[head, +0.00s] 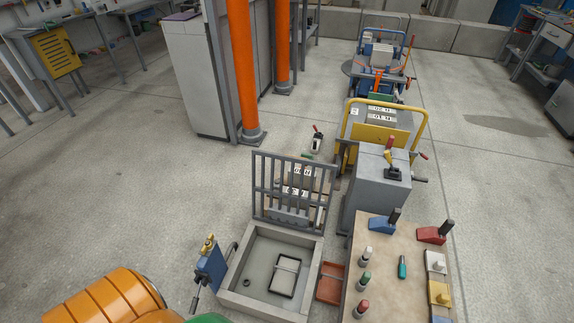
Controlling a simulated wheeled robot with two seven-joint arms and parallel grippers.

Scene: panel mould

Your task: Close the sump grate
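The sump grate (292,188), a grey barred panel, stands raised and upright along the far edge of the sump. The sump (229,299) is a grey, square-rimmed box low in the middle of the head view, and its opening is uncovered. Neither of my grippers shows in the head view.
A blue block with a brass top (210,264) stands left of the sump. A red tray (331,283) and a tan table (385,270) with several small tools stand at its right. A grey cabinet (375,185) and yellow-framed cart (385,128) stand behind. Floor at left is mostly clear.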

